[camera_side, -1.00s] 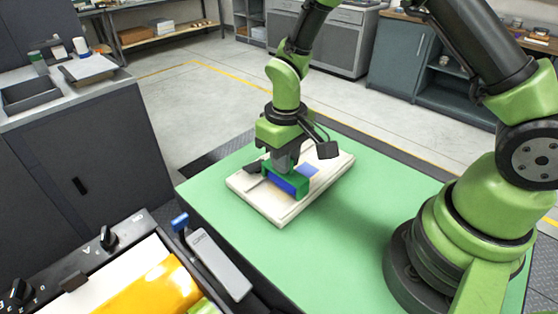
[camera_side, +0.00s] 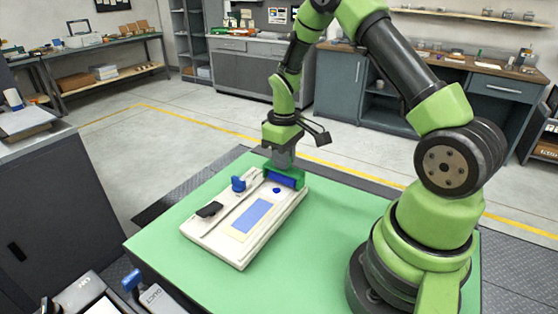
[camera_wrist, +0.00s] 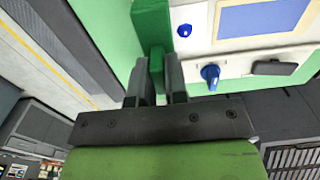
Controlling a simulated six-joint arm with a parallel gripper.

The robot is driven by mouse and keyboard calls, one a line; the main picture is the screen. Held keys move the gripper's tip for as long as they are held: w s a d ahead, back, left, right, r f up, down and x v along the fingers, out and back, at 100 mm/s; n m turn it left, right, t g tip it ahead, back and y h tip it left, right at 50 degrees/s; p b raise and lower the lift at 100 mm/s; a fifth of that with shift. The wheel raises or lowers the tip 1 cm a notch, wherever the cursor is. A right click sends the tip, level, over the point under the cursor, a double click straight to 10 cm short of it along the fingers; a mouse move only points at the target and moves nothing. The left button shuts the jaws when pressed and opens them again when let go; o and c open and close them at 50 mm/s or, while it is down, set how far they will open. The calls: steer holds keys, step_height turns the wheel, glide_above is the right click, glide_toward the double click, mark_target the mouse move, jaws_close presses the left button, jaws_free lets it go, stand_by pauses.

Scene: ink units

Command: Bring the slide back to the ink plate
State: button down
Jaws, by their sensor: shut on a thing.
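The slide (camera_side: 287,180) is a green piece with a blue bar at the far right end of a white ink unit (camera_side: 222,246). My gripper (camera_side: 283,166) is shut on its green part from above. In the wrist view, my gripper (camera_wrist: 156,75) has its two fingers on either side of the green slide (camera_wrist: 150,30). A blue rectangle (camera_side: 251,216) lies on a cream sheet further toward the near end. I cannot tell whether the slide touches the unit.
A blue knob (camera_side: 238,184) and a black handle (camera_side: 209,209) stand along the unit's left side. The unit rests on a green tabletop (camera_side: 310,245), with free room to its right. A device with a blue lever (camera_side: 131,280) is at the lower left.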

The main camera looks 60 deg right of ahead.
steer(key=shift+d, duration=0.15)
steer(key=c, duration=1.1)
jaws_free()
steer(key=shift+c, duration=0.2)
step_height(320, 180, up, 10)
steer(key=shift+r, duration=0.1)
steer(key=s+a+r+m+t+y, duration=0.2)
steer(key=s+a+r+m+t, duration=0.2)
steer(key=s+a+r, duration=0.9)
steer(key=s+a+t, duration=0.3)
steer(key=shift+r, duration=0.15)
